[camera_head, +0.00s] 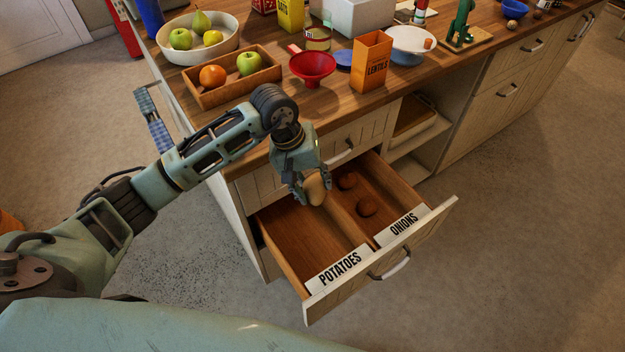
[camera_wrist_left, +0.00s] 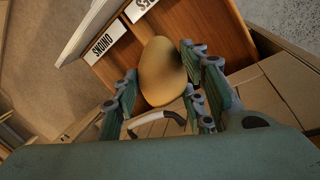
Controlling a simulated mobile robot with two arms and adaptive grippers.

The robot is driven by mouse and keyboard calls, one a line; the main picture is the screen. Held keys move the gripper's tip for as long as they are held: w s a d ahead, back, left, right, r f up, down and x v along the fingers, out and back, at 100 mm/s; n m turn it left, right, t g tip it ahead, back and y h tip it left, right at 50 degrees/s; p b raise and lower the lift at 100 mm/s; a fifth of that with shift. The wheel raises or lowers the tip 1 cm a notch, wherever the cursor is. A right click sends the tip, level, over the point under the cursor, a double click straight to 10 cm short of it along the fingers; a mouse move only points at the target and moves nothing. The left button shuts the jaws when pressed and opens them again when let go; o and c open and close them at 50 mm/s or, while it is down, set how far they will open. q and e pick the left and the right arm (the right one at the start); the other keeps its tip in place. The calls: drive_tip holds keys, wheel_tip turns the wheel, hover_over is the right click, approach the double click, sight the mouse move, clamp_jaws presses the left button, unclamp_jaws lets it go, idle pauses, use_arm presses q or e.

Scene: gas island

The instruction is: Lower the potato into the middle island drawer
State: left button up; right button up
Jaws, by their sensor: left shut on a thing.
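My left gripper (camera_head: 308,190) is shut on a potato (camera_head: 316,188), pale tan and oval. In the left wrist view the potato (camera_wrist_left: 162,72) sits between the fingers of the gripper (camera_wrist_left: 168,92). The middle island drawer (camera_head: 300,243) stands open below, split by a divider into two compartments. The near-left compartment, labelled POTATOES (camera_head: 340,268), looks empty where it shows. My right gripper is not in view.
The wooden countertop (camera_head: 350,110) lies behind the drawer. On it are a wooden fruit box (camera_head: 225,92), a red funnel (camera_head: 312,68) and an orange lentils box (camera_head: 371,62). An upper drawer front with a handle (camera_head: 341,155) is close behind my gripper.

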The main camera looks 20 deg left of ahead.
use_arm(q)
wheel_tip(320, 180, down, 8)
drive_tip(key=b, duration=0.3)
drive_tip(key=shift+f, duration=0.2)
drive_tip(key=shift+d, duration=0.1)
drive_tip(key=shift+s+d, duration=0.2)
drive_tip(key=shift+s, duration=0.05)
idle(0.4)
